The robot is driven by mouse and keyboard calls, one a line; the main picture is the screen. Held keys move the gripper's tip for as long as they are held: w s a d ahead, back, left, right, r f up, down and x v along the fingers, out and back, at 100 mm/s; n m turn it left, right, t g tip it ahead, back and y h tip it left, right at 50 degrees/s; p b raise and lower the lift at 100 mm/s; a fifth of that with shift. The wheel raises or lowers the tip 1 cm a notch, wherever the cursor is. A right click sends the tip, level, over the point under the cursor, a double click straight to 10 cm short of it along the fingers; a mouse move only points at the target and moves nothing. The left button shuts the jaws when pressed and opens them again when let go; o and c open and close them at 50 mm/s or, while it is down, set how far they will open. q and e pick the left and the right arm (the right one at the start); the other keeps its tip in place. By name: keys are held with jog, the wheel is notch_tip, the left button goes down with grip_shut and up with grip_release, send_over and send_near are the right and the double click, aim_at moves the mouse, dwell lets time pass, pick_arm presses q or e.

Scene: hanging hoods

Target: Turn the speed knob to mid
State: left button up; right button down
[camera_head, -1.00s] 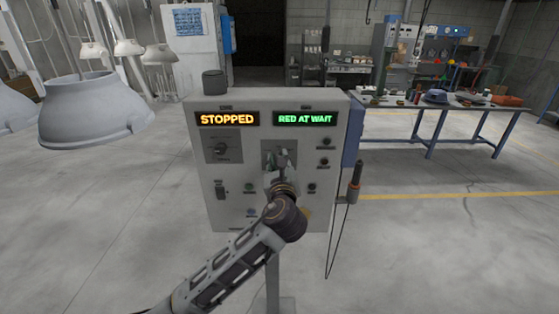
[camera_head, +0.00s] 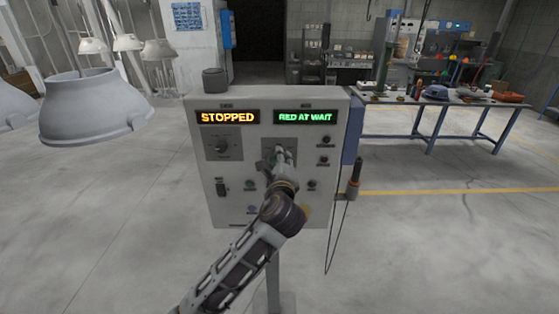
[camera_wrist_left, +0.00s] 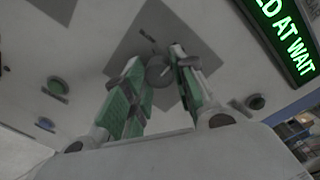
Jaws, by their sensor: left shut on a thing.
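A grey control panel (camera_head: 212,185) stands upright in front of me, with two displays reading "STOPPED" and "RED AT WAIT". A dark knob (camera_head: 222,145) sits on a grey plate at its upper left. A second plate (camera_head: 267,144) lies under the green display, largely covered by my left gripper (camera_head: 283,155). In the left wrist view, the green-padded fingers of my left gripper (camera_wrist_left: 160,78) are closed around a small round grey knob (camera_wrist_left: 158,70) on that plate. The knob labels are too small to read, so I cannot tell which is the speed knob. My right gripper is not in view.
Several small buttons (camera_head: 324,142) sit right of the held knob. A dark switch (camera_head: 221,187) is at the panel's lower left. A corded handheld device (camera_head: 355,172) hangs on the panel's right side. A pale hood (camera_head: 95,108) hangs at left. A workbench (camera_head: 440,103) stands behind.

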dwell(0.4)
pick_arm(q)
jog(key=o, duration=1.1)
jog(key=shift+c, duration=0.2)
jog(key=shift+s, duration=0.15)
jog(key=s, duration=1.1)
jog(key=shift+s+d+r, duration=0.15)
jog(key=shift+s+r, duration=0.1)
jog(key=shift+s, duration=0.1)
jog(key=shift+f, duration=0.1)
